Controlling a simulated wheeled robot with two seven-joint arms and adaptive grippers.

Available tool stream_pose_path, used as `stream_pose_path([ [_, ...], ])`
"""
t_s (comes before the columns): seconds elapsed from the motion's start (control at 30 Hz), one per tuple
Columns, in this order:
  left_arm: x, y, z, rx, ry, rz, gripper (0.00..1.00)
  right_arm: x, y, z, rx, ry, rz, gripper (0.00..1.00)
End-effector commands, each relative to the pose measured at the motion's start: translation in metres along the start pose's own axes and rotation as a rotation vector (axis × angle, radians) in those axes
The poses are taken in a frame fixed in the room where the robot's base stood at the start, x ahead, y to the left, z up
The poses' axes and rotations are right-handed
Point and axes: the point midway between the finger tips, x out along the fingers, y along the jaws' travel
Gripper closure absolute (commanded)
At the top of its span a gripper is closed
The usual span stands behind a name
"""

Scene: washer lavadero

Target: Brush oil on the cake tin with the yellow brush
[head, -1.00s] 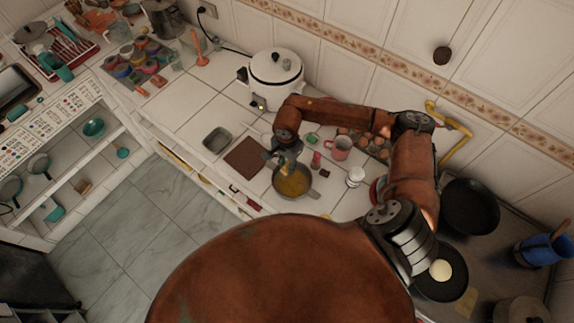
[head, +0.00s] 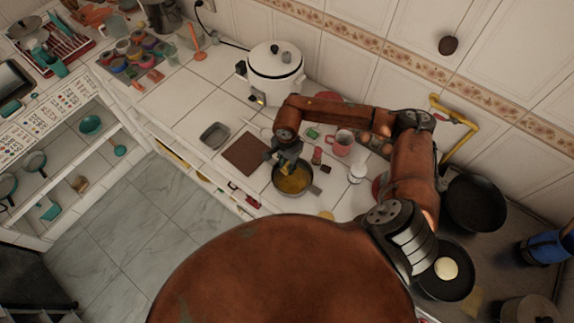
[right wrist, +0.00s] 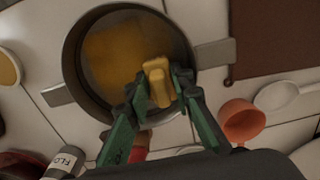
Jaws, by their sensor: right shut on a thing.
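The yellow brush (right wrist: 158,82) is between the fingers of my right gripper (right wrist: 153,88), which is shut on it. In the right wrist view the brush is over the inside of a metal pot (right wrist: 75,68) with yellow oil (right wrist: 115,55) in it. I cannot tell whether its tip touches the oil. In the head view my right gripper (head: 284,165) is at the far rim of the pot (head: 312,187). The grey rectangular cake tin (head: 214,136) stands on the counter to the left of the pot, apart from the gripper. My left gripper is not in view.
A brown board (head: 245,153) lies between the tin and the pot. A white cooker (head: 275,75) stands behind. A pink mug (head: 342,143) and a white shaker (head: 357,173) stand right of the pot. The counter left of the tin is partly clear.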

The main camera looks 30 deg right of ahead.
Motion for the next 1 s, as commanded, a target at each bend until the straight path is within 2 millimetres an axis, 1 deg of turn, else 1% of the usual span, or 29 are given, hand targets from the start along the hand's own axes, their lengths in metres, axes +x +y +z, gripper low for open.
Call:
stream_pose_path([
  [0.53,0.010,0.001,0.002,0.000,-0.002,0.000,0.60,0.011,0.000,0.000,0.000,0.000,0.000,0.98],
  [0.67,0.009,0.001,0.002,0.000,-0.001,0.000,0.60,0.010,0.001,0.000,0.000,0.000,0.000,0.98],
  [1.0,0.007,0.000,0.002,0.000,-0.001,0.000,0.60,0.007,0.017,0.000,0.000,0.000,0.001,0.98],
])
